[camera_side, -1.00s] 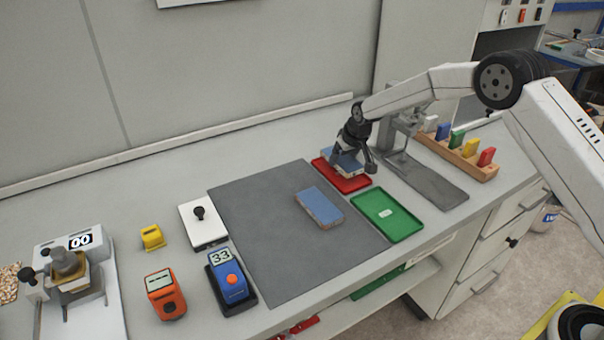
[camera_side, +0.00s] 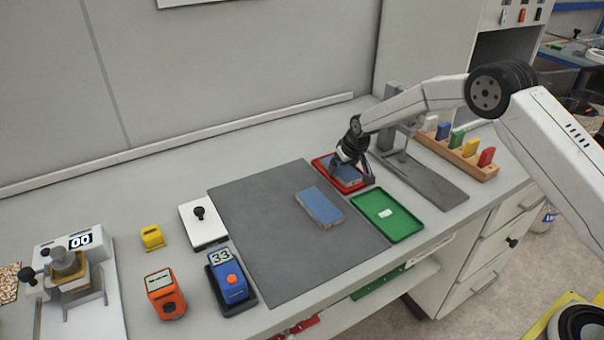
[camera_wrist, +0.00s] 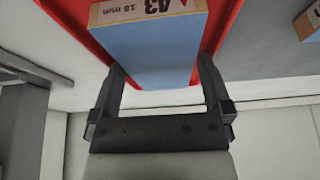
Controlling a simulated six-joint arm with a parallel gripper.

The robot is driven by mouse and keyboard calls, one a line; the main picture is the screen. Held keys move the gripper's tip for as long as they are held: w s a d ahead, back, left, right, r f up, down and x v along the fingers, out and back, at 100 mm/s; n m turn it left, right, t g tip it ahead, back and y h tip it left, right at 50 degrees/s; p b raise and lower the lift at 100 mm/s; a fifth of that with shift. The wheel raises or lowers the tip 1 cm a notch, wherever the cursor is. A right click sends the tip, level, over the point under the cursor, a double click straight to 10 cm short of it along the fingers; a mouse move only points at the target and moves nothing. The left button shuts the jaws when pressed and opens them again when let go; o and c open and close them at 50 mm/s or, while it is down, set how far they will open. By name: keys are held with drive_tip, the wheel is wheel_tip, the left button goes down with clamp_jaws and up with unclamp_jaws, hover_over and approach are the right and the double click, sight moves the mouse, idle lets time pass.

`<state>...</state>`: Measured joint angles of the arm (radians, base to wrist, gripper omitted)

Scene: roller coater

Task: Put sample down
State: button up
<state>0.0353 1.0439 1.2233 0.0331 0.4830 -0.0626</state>
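My gripper (camera_side: 356,170) points down with one finger on each side of the block. In the wrist view the block (camera_wrist: 155,50) lies between my fingers (camera_wrist: 162,75), which appear shut on it. The red tray's rim (camera_wrist: 226,15) shows beside it.
A second blue block (camera_side: 320,207) lies on the grey mat (camera_side: 265,245). A green tray (camera_side: 405,228) with a small label is in front of the red one. A metal stand (camera_side: 430,180) and a rack of coloured blocks (camera_side: 475,168) stand to the right.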

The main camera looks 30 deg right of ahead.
drive_tip(key=shift+r, duration=0.15)
drive_tip(key=v, duration=1.2)
drive_tip(key=shift+s, duration=0.1)
idle(0.6)
drive_tip(key=s+a+f+g, duration=0.1)
drive_tip(key=s+a, duration=0.1)
drive_tip(key=s, duration=2.9)
drive_tip(key=shift+f+g, duration=0.2)
drive_tip(key=shift+g, duration=0.2)
